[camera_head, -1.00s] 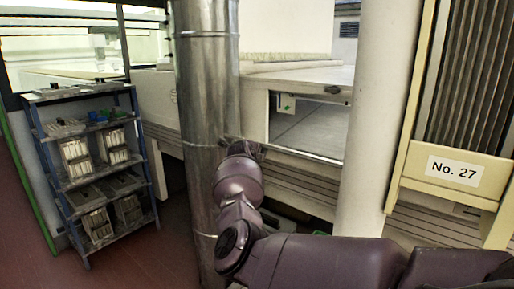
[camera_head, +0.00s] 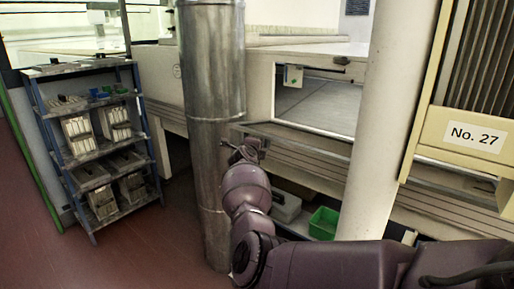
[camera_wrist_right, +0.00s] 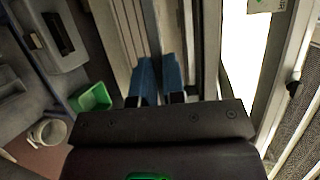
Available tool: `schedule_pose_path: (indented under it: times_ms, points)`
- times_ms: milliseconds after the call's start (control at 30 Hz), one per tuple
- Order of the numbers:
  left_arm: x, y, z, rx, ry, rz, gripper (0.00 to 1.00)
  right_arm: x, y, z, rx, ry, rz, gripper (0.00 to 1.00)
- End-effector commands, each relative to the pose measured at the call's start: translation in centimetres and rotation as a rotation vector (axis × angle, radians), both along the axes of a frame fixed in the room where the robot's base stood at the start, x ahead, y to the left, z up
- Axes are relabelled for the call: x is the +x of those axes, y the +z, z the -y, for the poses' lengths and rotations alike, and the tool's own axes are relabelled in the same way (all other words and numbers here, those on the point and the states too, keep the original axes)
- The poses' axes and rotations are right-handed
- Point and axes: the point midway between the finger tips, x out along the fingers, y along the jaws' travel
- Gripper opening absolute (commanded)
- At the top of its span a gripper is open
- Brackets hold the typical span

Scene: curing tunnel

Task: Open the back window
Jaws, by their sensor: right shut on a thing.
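The back window is a framed opening in the pale machine, with a pale frame (camera_head: 317,130) along its lower edge in the head view. A grey surface (camera_head: 322,100) shows inside it. Whether this strip belongs to the window cannot be told. My left gripper is not in view.
A blue shelf rack (camera_head: 98,150) with trays stands at left. A green bin (camera_head: 323,222) and a grey case (camera_head: 285,207) sit low under the machine. A "No. 27" panel (camera_head: 475,137) is at right.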

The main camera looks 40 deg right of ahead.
Motion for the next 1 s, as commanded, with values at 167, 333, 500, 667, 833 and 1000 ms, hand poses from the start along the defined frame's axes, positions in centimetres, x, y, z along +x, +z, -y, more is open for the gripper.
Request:
schedule_pose_path:
  times_ms: [167,333,500,667,833,1000]
  points:
    - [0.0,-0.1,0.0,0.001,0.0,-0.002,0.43,0.0,0.0,0.0,0.001,0.0,0.0,0.24]
    - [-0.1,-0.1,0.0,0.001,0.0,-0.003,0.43,0.0,0.1,0.0,0.001,0.0,0.001,0.36]
    - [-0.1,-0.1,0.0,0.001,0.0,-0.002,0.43,0.0,0.1,0.0,0.001,0.0,0.001,0.36]
    - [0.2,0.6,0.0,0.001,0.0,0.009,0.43,0.0,1.5,0.0,0.0,0.0,0.005,0.36]
    - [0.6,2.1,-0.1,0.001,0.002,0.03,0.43,0.0,4.9,0.0,-0.001,0.0,0.012,0.36]
    - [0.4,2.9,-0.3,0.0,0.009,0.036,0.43,0.0,8.4,0.0,-0.001,0.001,0.012,0.36]
